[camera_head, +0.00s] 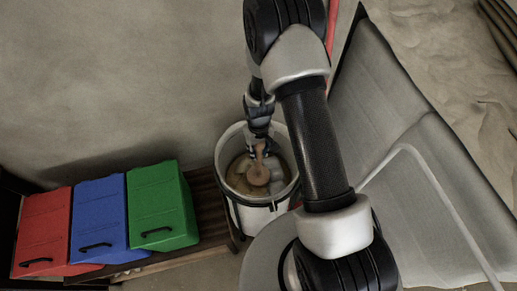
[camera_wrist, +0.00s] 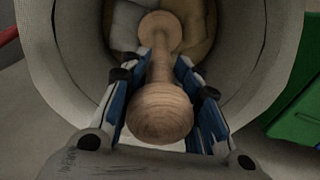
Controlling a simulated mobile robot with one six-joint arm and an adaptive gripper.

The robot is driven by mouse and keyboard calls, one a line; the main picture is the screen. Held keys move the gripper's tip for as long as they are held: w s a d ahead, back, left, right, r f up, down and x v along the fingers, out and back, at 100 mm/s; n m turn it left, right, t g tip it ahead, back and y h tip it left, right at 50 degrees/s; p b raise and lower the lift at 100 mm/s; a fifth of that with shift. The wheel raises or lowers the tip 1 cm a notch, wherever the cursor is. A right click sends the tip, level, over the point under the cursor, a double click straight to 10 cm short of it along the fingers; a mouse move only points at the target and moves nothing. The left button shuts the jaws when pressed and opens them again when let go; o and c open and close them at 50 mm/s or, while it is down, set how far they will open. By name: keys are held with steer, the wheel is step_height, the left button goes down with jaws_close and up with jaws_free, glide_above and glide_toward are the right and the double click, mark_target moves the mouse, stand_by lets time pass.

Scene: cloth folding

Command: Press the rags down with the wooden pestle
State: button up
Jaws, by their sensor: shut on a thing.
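My gripper (camera_wrist: 164,100) is shut on the wooden pestle (camera_wrist: 160,112), with a finger on each side of its shaft. In the head view my gripper (camera_head: 258,147) is over the mouth of a white bucket (camera_head: 228,158). The pestle (camera_head: 257,174) points down into the bucket, its round flat end low inside. Rags, pale and tan, lie in the bucket around the pestle's end (camera_head: 239,183); the wrist view shows a white rag (camera_wrist: 127,22) and a tan rag (camera_wrist: 196,28) there. Whether the pestle's end touches the rags is hard to tell.
Red (camera_head: 43,228), blue (camera_head: 99,217) and green (camera_head: 160,204) boxes stand on a dark wooden bench (camera_head: 207,205) left of the bucket. A grey padded panel (camera_head: 385,110) and a pale tube frame (camera_head: 440,205) are at the right. The bucket wall surrounds the gripper closely.

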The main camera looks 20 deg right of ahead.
steer(key=shift+f+b, duration=2)
steer(key=shift+f, duration=0.6)
steer(key=shift+r, duration=0.15)
step_height(320, 180, up, 31)
steer(key=p, duration=2)
glide_above(259, 157)
steer(key=w, duration=0.2)
steer(key=shift+s+d+f, duration=0.1)
steer(key=shift+s+f, duration=0.1)
steer(key=shift+s, duration=0.05)
steer(key=shift+f, duration=0.1)
